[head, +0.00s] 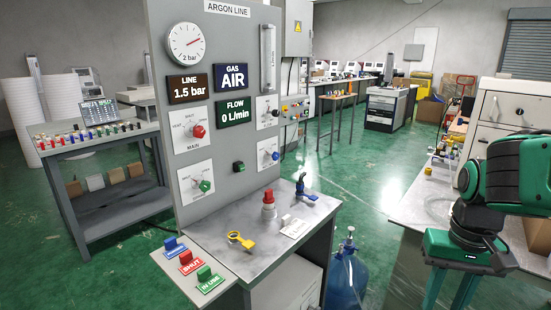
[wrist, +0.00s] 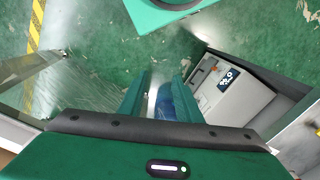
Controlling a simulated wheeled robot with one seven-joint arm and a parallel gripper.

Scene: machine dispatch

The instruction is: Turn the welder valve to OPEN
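The grey ARGON LINE panel (head: 215,150) stands left of centre in the head view. It carries a red knob (head: 199,131) marked MAIN, a green knob (head: 205,186), a blue knob (head: 275,155) and a dial plate (head: 267,112) at upper right. The small lettering is too small to read, so I cannot tell which valve is the welder's or how it is set. My gripper (head: 449,291) hangs at the right, pointing down and far from the panel. In the wrist view my gripper (wrist: 159,95) is open, with nothing between its two green fingers.
The panel's displays read LINE 1.5 bar, GAS AIR (head: 232,76) and FLOW 0 L/min. The ledge (head: 262,222) below bears a yellow-handled part (head: 240,240) and coloured tags. A blue bottle (head: 345,275) stands beside it. A workbench (head: 420,205) is at right; green floor lies between.

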